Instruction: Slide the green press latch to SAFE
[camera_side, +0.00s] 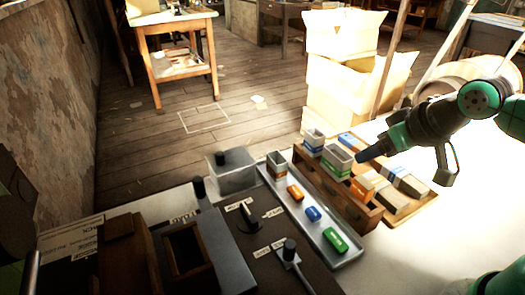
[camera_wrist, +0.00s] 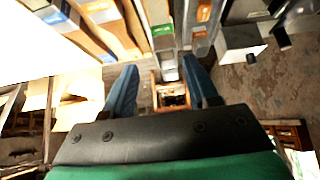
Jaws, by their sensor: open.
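The dark press panel (camera_side: 232,229) lies at the lower middle of the side view, left of and apart from my gripper. It carries a black-knobbed lever (camera_side: 290,250) on a pale plate and a dark switch (camera_side: 245,210), each beside small labels too blurred to read. I cannot make out which part is the green latch, nor its position.
A metal tray (camera_side: 352,254) holds an orange block (camera_side: 295,192), a blue block (camera_side: 313,213) and a green block (camera_side: 335,240). The wooden organiser (camera_side: 364,211) holds banded bins and boxes close to my gripper. A grey box (camera_side: 232,174) stands behind the panel.

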